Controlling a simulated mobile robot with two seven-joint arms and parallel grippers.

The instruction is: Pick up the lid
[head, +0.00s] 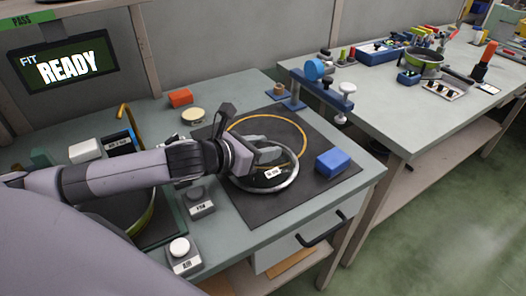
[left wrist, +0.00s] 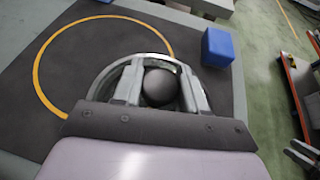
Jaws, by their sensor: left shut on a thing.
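The lid (head: 287,183) is a round glass lid with a metal rim and a small white label, over the dark mat (head: 247,208) on the near table. In the left wrist view its dark round knob (left wrist: 160,87) sits between the two fingers. My left gripper (head: 268,156) reaches in from the left and is shut on the knob. Part of the lid is hidden behind the gripper. I cannot tell whether the lid touches the mat.
A yellow ring (head: 303,140) is marked on the mat behind the lid. A blue block (head: 331,162) stands on the mat to the right. A green-rimmed pan (head: 148,214) lies under my arm. Labelled button boxes (head: 185,257) stand at the front left.

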